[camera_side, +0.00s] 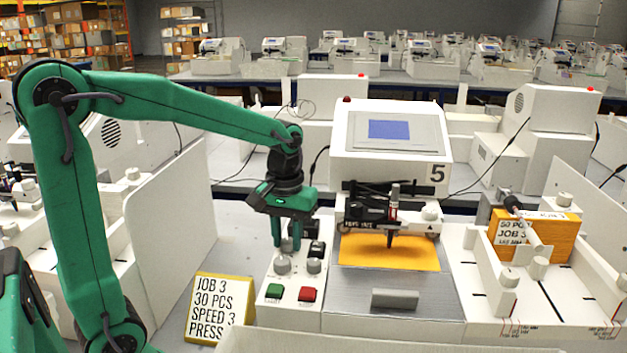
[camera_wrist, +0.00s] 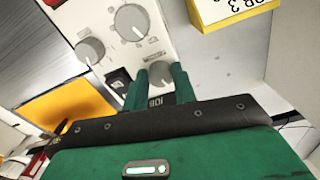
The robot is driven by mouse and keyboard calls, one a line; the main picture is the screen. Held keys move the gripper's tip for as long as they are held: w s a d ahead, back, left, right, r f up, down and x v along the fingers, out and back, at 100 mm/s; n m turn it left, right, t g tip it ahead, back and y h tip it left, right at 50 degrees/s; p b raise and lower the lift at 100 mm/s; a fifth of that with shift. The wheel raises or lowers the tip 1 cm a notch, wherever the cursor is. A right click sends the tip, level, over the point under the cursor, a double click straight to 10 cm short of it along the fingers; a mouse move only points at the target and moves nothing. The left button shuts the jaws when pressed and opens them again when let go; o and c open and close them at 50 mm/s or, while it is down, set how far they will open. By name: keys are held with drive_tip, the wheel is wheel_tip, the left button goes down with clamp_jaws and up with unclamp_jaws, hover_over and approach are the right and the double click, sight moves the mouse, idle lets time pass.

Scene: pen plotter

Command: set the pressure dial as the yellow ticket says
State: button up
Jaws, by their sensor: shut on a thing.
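The yellow ticket (camera_side: 212,308) stands at the front, left of the control panel. It reads JOB 3, 30 PCS, SPEED 3 and PRESS; the rest of the PRESS line is not visible. Part of it shows in the wrist view (camera_wrist: 230,12). The panel has a front-left knob (camera_side: 283,265), a front-right knob (camera_side: 314,266) and a smaller rear-left knob (camera_wrist: 160,72). My gripper (camera_side: 287,245) points down and is shut on the rear-left knob, one finger on each side. The dial labels are too small to read, so I cannot tell which is the pressure dial.
Green (camera_side: 274,291) and red (camera_side: 307,294) buttons sit at the panel's front. Dark counter windows (camera_side: 317,250) are right of my fingers. The plotter (camera_side: 390,140), marked 5, has an orange sheet (camera_side: 420,257) on its bed. A white divider (camera_side: 165,255) stands at the left.

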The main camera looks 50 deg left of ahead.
sight(284, 243)
drive_tip(key=shift+r+n, duration=0.1)
drive_tip(key=shift+n, duration=0.3)
drive_tip(key=o, duration=1)
drive_tip(key=shift+r, duration=3.9)
drive_tip(key=shift+s+d+m, duration=0.15)
drive_tip(key=shift+s+m, duration=0.15)
drive_tip(key=shift+s, duration=0.2)
drive_tip(key=s+d+f+m+t, duration=0.1)
drive_tip(key=s+f+m+t, duration=0.1)
drive_tip(key=s, duration=0.3)
drive_tip(key=s+d+f+m+t, duration=0.1)
drive_tip(key=s+d+m+t, duration=0.1)
drive_tip(key=s+m, duration=0.3)
drive_tip(key=shift+s+f+t, duration=0.2)
drive_tip(key=shift+f+t, duration=0.15)
drive_tip(key=shift+t, duration=0.45)
